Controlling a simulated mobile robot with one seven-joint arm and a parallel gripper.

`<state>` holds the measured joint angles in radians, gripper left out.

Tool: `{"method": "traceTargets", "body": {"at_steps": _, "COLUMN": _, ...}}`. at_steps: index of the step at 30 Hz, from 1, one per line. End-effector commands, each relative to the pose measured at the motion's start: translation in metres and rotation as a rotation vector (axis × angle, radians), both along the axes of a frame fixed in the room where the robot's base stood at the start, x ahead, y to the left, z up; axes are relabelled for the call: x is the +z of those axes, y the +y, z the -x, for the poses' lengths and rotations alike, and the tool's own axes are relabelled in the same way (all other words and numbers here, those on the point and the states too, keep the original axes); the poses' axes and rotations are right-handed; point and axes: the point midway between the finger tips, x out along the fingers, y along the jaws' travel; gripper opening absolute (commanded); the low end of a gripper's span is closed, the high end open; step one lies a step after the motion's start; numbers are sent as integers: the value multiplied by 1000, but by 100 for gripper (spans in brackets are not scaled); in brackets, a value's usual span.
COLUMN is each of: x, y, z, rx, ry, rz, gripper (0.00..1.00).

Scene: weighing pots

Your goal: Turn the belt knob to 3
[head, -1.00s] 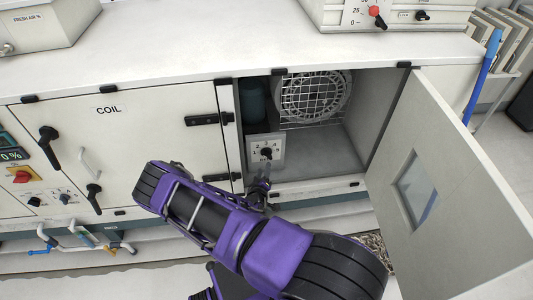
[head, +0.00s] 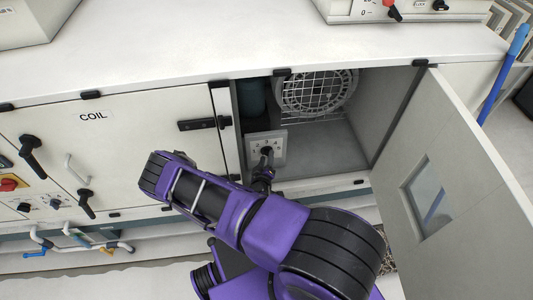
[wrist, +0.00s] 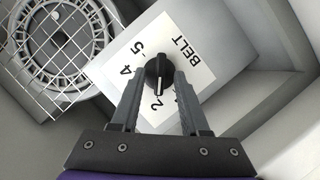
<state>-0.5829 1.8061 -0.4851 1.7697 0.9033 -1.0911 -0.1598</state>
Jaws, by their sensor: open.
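The black belt knob (wrist: 158,72) sits on a white dial plate (wrist: 190,62) marked BELT. Its white pointer line points down in the wrist view, toward the 2. The figures 5, 4 and 2 are readable; the 3 is not visible, and the left finger covers part of the scale. My gripper (wrist: 157,78) is open, with one finger on each side of the knob and gaps between. In the head view my gripper (head: 264,172) is at the dial plate (head: 278,146) inside the open cabinet, and the knob is partly hidden.
A round fan guard (wrist: 62,40) lies left of the dial in the wrist view. The cabinet door (head: 455,185) stands open to the right. A closed COIL panel (head: 110,150) is on the left. The cabinet floor (head: 325,150) right of the dial is clear.

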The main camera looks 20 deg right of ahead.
Motion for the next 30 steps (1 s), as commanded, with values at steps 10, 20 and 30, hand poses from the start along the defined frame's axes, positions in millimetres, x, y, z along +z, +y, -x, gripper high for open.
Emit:
{"method": "traceTargets", "body": {"at_steps": 10, "x": -1, "y": 0, "z": 1, "rx": 0, "ry": 0, "rz": 0, "gripper": 45}}
{"method": "traceTargets", "body": {"at_steps": 20, "x": -1, "y": 0, "z": 1, "rx": 0, "ry": 0, "rz": 0, "gripper": 0}}
{"method": "traceTargets", "body": {"at_steps": 30, "x": 0, "y": 0, "z": 1, "rx": 0, "ry": -3, "rz": -8, "gripper": 0}}
